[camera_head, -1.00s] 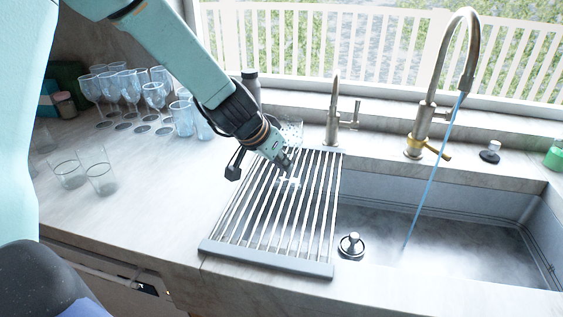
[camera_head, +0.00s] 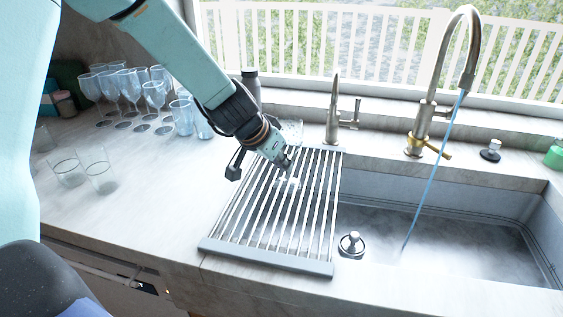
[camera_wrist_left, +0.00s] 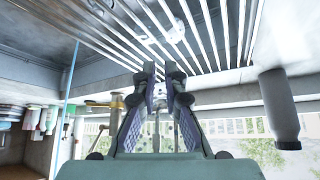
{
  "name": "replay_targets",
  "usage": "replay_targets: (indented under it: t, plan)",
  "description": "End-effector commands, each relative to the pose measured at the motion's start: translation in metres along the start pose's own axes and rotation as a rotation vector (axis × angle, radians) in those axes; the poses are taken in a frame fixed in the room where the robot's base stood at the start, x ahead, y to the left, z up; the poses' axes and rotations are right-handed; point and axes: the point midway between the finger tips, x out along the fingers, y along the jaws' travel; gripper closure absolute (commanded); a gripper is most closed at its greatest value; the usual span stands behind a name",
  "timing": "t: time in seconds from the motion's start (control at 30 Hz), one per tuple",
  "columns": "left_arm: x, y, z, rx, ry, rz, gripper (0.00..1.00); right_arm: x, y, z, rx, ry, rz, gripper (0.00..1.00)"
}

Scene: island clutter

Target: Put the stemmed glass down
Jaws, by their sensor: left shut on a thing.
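The stemmed glass (camera_head: 291,130) is clear and hard to make out. In the head view its bowl shows behind my left gripper (camera_head: 284,162), and a pale round foot shows below the fingertips, over the slats of the drying rack (camera_head: 265,263). It looks upright. I cannot tell whether the foot touches the slats. My left gripper is shut on the glass, around its stem. In the left wrist view the two fingers (camera_wrist_left: 160,85) are close together, with the clear foot (camera_wrist_left: 173,32) beyond them against the slats. My right gripper is not in view.
Several stemmed glasses (camera_head: 129,86) stand at the back left of the counter. Two tumblers (camera_head: 98,170) stand nearer. A dark bottle (camera_head: 250,80) is behind my arm. The sink (camera_head: 450,245) is right of the rack, with water running from the faucet (camera_head: 430,110).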

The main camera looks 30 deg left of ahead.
Motion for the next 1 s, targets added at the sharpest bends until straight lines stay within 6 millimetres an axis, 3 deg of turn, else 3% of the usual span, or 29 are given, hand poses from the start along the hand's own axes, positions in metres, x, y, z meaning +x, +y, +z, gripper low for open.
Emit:
replay_targets:
  t: [1.0]
  plan:
    - [0.0071,0.0,0.0051,0.0,0.0,0.0,1.0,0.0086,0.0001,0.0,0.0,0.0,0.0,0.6]
